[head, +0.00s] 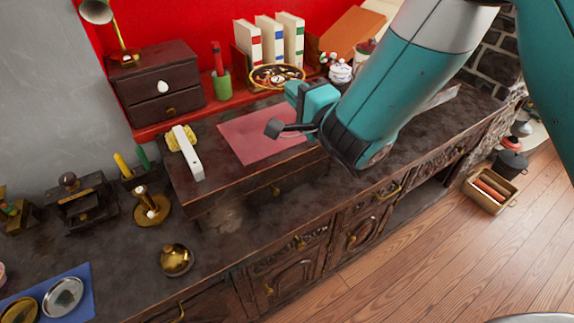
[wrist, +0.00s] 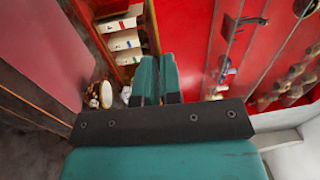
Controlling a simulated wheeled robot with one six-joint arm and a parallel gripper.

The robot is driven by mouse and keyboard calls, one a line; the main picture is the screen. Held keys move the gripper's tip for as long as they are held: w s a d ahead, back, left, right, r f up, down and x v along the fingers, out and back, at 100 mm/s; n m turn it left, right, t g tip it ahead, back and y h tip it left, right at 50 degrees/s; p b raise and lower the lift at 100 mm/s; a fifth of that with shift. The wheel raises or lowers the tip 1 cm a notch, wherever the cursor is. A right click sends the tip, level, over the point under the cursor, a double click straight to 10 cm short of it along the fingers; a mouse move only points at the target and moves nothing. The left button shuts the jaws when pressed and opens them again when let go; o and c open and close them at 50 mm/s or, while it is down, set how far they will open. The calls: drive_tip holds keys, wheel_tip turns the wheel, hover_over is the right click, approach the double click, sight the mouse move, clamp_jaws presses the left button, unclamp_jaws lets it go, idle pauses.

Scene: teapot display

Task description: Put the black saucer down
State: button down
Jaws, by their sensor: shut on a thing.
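The black saucer (head: 277,77) is a round dark dish with a gold rim and a coloured pattern, in the upper middle of the head view. My gripper (head: 297,90) is shut on its near right edge and holds it in front of the books. In the wrist view, my teal fingers (wrist: 159,78) are close together, and a thin strip beyond them looks like the saucer seen edge-on (wrist: 152,28). The fingertips are partly hidden by my own wrist in the head view. A red mat (head: 245,140) lies bare on the raised wooden stand (head: 225,185), below and left of the saucer.
White books (head: 270,40) stand behind the saucer, with a white decorated pot (head: 340,72) to their right. A green cup (head: 221,84) and drawer box (head: 157,85) stand left. A white bar (head: 188,153) lies left of the mat. A blue mat (head: 84,292) holds plates.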

wheel_tip(320, 180, down, 19)
drive_tip(key=b, duration=1.7)
drive_tip(key=shift+f+b, duration=0.15)
drive_tip(key=shift+b, duration=0.15)
drive_tip(key=shift+f, duration=0.3)
drive_tip(key=c, duration=1.3)
unclamp_jaws()
